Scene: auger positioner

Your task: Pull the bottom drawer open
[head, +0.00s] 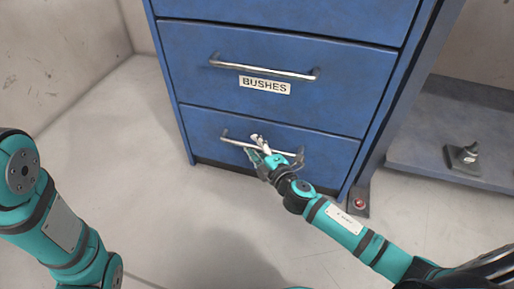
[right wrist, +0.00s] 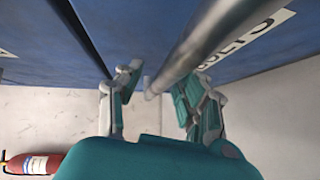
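The bottom drawer (head: 205,128) is the lowest blue front of the cabinet in the head view, and its front looks flush with the cabinet. Its metal bar handle (head: 232,141) runs across the front, partly hidden by my right gripper (head: 268,150). In the right wrist view, the fingers of my right gripper (right wrist: 160,100) are spread apart. The handle bar (right wrist: 205,45) passes between them, closer to the right finger; whether it touches is unclear. My left arm shows at the left of the head view, but its gripper is out of frame.
The drawer above (head: 340,95) has its own bar handle (head: 262,68) and a "BUSHES" label (head: 265,86). A grey shelf (head: 430,150) with a metal part (head: 464,157) stands to the right. The floor (head: 150,165) before the cabinet is clear. A red extinguisher (right wrist: 30,164) shows in the wrist view.

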